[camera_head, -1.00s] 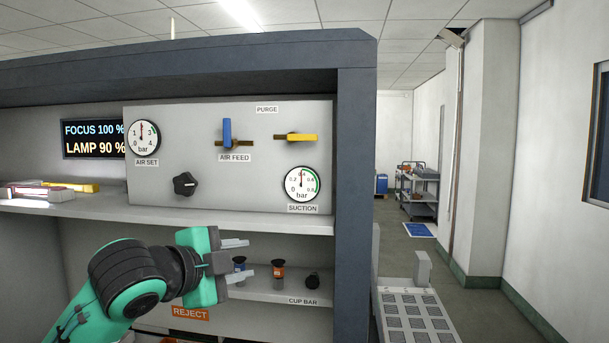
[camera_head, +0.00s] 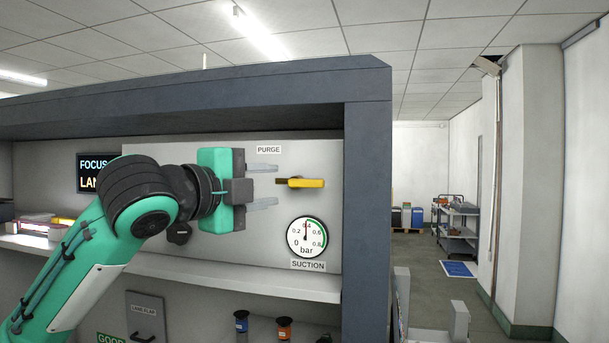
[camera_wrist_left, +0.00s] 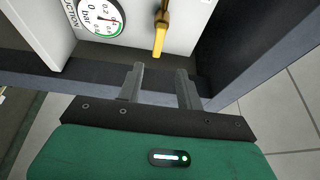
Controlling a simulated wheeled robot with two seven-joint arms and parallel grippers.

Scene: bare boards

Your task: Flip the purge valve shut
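The purge valve (camera_head: 306,183) has a yellow lever lying level on the grey panel, under the PURGE label (camera_head: 269,149). The lever also shows in the left wrist view (camera_wrist_left: 159,40), just beyond the fingers. My left gripper (camera_head: 275,184) is open and empty, its two fingers one above the other in the head view, at the lever's height and with their tips just left of it. In the left wrist view the gripper (camera_wrist_left: 160,69) has the lever ahead of its gap, apart from the fingers. My right gripper is not in view.
The suction gauge (camera_head: 307,237) is below the valve. The dark cabinet post (camera_head: 368,220) stands close to the right of the panel. A shelf edge (camera_head: 240,280) runs below. My left arm hides the AIR FEED lever and air gauge.

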